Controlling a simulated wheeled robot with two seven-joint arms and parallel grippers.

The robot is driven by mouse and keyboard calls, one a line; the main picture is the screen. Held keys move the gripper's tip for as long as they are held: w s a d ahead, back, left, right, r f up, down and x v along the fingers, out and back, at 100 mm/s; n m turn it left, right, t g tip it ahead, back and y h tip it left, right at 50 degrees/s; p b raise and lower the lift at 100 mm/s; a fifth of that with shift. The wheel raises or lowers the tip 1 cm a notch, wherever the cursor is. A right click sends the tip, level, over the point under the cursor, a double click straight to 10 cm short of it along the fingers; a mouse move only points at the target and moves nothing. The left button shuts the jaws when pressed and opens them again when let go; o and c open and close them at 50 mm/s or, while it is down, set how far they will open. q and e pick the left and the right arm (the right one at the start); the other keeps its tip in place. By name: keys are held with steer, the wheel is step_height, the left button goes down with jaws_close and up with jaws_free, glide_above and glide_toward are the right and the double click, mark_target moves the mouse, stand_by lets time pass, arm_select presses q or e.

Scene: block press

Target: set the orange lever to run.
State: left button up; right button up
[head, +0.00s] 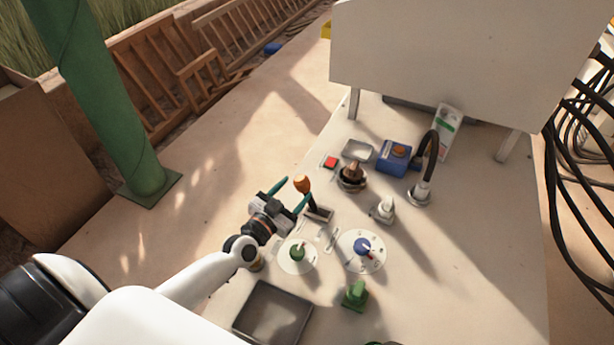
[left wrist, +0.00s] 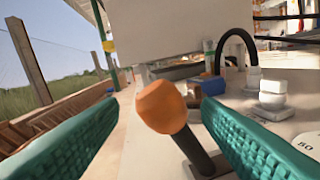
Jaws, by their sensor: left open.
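The orange lever has an orange knob (head: 302,184) on a dark stem that rises from a slotted base plate (head: 320,214). In the left wrist view the orange knob (left wrist: 161,107) is close, and its stem leans down to the right. My left gripper (head: 290,190) is open, with green fingers on either side of the knob. In the left wrist view its fingers (left wrist: 150,125) stand apart, with gaps to the knob. I cannot read any run mark by the lever. My right gripper is not in view.
A dial with a green knob (head: 297,254) and one with a blue knob (head: 362,246) are near the lever. A grey tray (head: 240,325), a red button (head: 330,162), a blue box (head: 393,158) and a black hose (head: 431,150) are around. A white panel (head: 460,60) stands behind.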

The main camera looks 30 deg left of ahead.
mark_target(307, 178)
arm_select(q)
steer(key=w, duration=0.6)
steer(key=shift+w+d+f, duration=0.1)
steer(key=shift+w+d, duration=0.05)
steer(key=shift+d, duration=0.2)
steer(key=shift+c, duration=0.4)
jaws_close()
